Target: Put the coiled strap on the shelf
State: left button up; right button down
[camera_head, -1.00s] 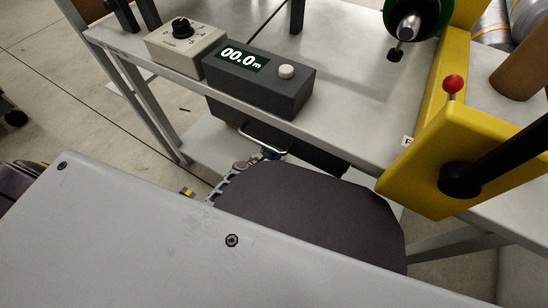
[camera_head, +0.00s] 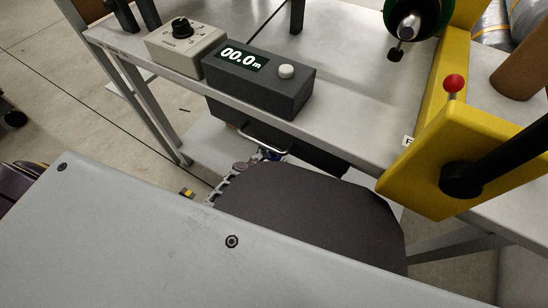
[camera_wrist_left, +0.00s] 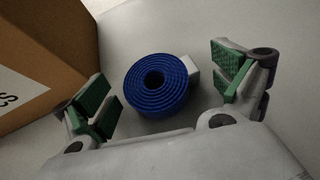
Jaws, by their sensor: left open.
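The coiled strap (camera_wrist_left: 157,85) is a blue flat roll lying on a pale grey surface in the left wrist view, with a small white piece at its right side. My left gripper (camera_wrist_left: 163,82) is open, with one green-padded finger on each side of the coil and a gap to both. In the head view only a small part of the left gripper (camera_head: 240,170) shows, below the bench edge, with a bit of blue beside it. I cannot tell for certain which surface is the shelf. My right gripper is not in view.
A cardboard box (camera_wrist_left: 45,50) stands close to the left finger in the wrist view. In the head view a metal bench (camera_head: 345,95) carries a dark display box (camera_head: 258,82), a beige knob box (camera_head: 185,48) and a yellow bracket (camera_head: 420,175) with a red-knobbed lever. A drawer handle juts below the bench edge.

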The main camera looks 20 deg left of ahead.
pick_arm(q)
jog(key=shift+r, duration=0.2)
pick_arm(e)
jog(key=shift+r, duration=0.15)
pick_arm(q)
jog(key=shift+p+v, duration=1.7)
jog(key=shift+v, duration=1.15)
jog(key=p+v, duration=0.2)
jog(key=v, duration=0.2)
jog(key=shift+s+a, duration=0.1)
jog(key=shift+s, duration=0.05)
jog(key=shift+p+v, duration=0.3)
jog(key=shift+v, duration=0.7)
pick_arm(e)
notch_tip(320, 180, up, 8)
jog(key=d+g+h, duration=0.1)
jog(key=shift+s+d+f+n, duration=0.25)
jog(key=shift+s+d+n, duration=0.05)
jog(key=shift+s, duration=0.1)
